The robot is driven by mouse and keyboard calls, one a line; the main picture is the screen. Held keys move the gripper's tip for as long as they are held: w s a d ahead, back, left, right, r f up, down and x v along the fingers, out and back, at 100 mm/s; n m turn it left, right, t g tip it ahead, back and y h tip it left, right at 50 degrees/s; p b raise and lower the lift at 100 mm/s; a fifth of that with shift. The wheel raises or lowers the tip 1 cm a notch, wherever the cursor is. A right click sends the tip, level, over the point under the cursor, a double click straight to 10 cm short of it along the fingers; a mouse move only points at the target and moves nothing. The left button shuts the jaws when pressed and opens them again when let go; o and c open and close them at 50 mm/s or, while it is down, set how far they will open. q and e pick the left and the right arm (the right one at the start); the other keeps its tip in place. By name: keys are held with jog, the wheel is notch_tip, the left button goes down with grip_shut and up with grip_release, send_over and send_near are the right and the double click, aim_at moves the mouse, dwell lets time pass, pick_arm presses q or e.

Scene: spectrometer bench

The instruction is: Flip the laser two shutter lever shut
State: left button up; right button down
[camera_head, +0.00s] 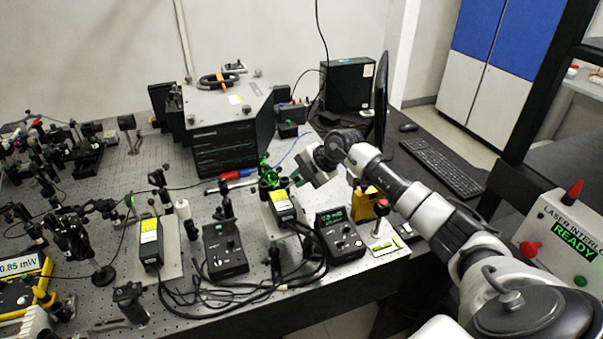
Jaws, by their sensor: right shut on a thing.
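Two small black laser heads with yellow labels stand on plates at the bench front: one at left (150,243), one near the middle (282,206). I cannot read which is numbered two. Green light shows on the mount (268,175) just behind the middle laser. My right arm reaches in from the right, and my right gripper (294,178) is low at the back end of the middle laser. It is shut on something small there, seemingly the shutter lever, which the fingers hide. My left gripper is not in view.
Black controllers (225,251) (341,238) and loose cables stand close to the lasers. A red-topped post (382,208) and a yellow box (362,203) are beside my right forearm. The interlock box (572,238) reads READY. Optics crowd the left.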

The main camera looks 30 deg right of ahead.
aim_at(284, 183)
jog(key=shift+a+r+g+h+p, duration=0.35)
jog(key=shift+r+h+p, duration=0.25)
jog(key=shift+p, duration=0.4)
jog(key=shift+a+n+h+p, duration=0.25)
jog(key=shift+n+h+p, duration=0.1)
jog(key=shift+h, duration=0.15)
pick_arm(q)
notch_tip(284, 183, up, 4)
pick_arm(e)
jog(key=shift+w+a+g+h, duration=0.15)
jog(key=shift+a+g+h, duration=0.15)
jog(key=shift+h, duration=0.5)
jog(key=shift+w+a+r+n+g+h+b, duration=0.15)
jog(key=shift+a+n+h+b, duration=0.15)
jog(key=shift+h, duration=0.3)
jog(key=shift+a+f+n+g+h+b, duration=0.15)
jog(key=shift+a+h, duration=0.25)
jog(key=shift+h, duration=0.2)
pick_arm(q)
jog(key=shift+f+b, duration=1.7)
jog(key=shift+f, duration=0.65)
pick_arm(e)
jog(key=shift+w+a+r+n+g+h, duration=0.1)
jog(key=shift+a+n+g+h, duration=0.15)
jog(key=shift+a+h, duration=0.45)
jog(key=shift+w+a+r+n+g+h, duration=0.1)
jog(key=shift+a+n+h, duration=0.2)
jog(key=shift+h, duration=0.8)
